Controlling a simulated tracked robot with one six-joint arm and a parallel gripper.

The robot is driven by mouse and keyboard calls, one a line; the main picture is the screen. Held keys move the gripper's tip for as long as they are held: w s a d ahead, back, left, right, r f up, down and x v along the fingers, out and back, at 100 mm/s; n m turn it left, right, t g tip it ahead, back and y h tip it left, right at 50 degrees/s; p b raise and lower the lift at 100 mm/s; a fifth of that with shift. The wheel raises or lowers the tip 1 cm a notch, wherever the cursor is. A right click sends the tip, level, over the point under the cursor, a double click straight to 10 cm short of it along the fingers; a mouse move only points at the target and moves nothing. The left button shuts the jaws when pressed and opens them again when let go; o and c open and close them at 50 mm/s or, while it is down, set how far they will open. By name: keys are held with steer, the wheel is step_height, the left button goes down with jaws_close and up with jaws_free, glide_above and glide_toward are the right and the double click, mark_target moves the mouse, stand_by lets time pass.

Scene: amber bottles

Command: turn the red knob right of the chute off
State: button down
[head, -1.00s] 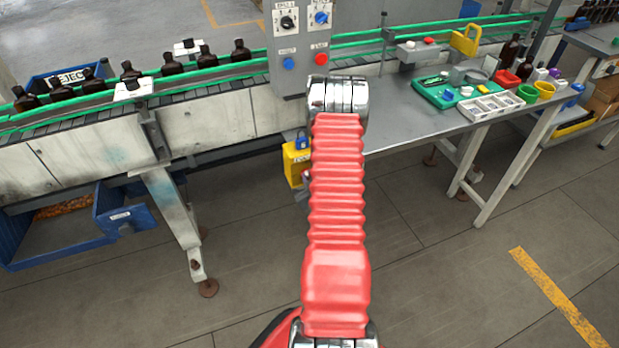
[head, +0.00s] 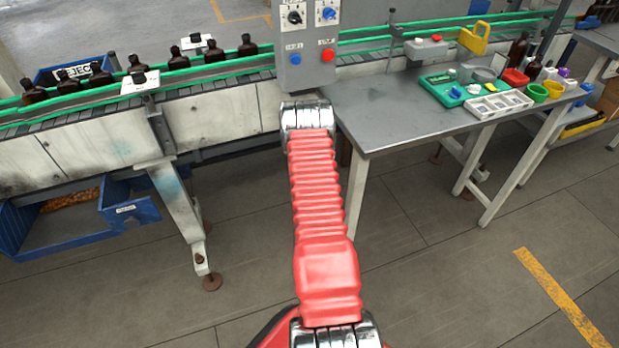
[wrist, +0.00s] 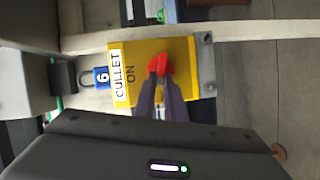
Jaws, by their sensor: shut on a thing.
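In the head view my arm hides the gripper, the knob and the box. I cannot make out the chute for certain.
In the head view, a grey control panel (head: 307,70) and a metal bench (head: 390,115) stand behind and right of my arm. A blue bin (head: 128,208) is low at left.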

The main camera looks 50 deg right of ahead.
steer(key=shift+w+a+f+n+t+h, duration=0.1)
steer(key=shift+w+f+n+t+h, duration=0.1)
steer(key=shift+n, duration=0.5)
steer(key=shift+w+a+f+n+t+h, duration=0.1)
steer(key=shift+w+f+n+t, duration=0.1)
steer(key=shift+n, duration=0.5)
steer(key=c, duration=1.9)
jaws_free()
steer(key=shift+d+r, duration=0.1)
steer(key=shift+o, duration=0.4)
steer(key=shift+s+d, duration=0.1)
steer(key=shift+s, duration=0.05)
steer(key=v, duration=1.3)
steer(key=shift+a, duration=0.4)
